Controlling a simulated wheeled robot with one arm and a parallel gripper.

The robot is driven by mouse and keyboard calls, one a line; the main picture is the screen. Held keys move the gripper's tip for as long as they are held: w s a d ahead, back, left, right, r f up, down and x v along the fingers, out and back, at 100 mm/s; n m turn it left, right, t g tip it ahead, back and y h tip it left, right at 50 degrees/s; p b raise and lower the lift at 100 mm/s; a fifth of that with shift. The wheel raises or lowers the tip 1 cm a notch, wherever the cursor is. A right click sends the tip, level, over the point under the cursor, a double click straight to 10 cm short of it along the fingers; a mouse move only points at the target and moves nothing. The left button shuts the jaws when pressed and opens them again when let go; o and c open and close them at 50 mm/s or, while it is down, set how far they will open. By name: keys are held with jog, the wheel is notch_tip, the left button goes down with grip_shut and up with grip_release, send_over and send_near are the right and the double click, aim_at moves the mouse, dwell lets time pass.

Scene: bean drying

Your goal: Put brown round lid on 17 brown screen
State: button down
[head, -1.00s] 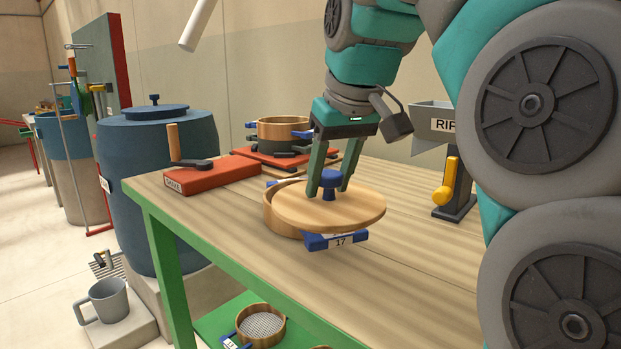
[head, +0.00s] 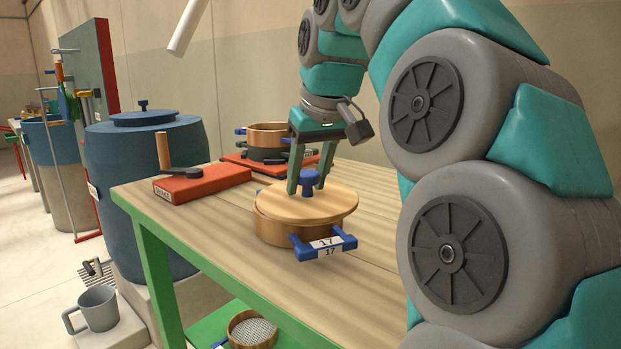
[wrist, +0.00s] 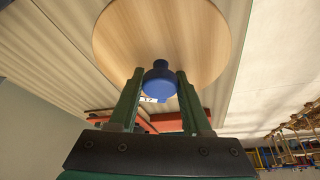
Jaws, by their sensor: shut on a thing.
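The brown round lid (head: 330,206) is a flat wooden disc with a blue knob (head: 310,183). My gripper (head: 308,186) is shut on the knob, with a finger on each side; the wrist view shows the same hold on the knob (wrist: 160,80). The brown screen 17 (head: 285,231) is a round wooden frame with a blue handle and label reading 17 (head: 324,246). The lid is over the screen, roughly level and shifted slightly right. I cannot tell whether it rests fully on the rim. The inside of the screen is hidden.
The screen stands on a green-framed wooden table (head: 160,212). A red block with a crank (head: 203,184) lies at left, and another round screen (head: 268,138) stands on a red base behind. A blue barrel (head: 148,165) stands left of the table. Another screen (head: 252,329) is on the lower shelf.

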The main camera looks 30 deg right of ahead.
jog(key=shift+w+d, duration=0.2)
jog(key=shift+w, duration=0.75)
jog(key=shift+w+d, duration=0.25)
jog(key=shift+w, duration=0.65)
jog(key=shift+w+d, duration=0.2)
jog(key=shift+w, duration=0.75)
jog(key=shift+f+b, duration=0.8)
jog(key=shift+f, duration=0.7)
jog(key=shift+c, duration=1.4)
grip_release()
jog(key=shift+r, duration=0.15)
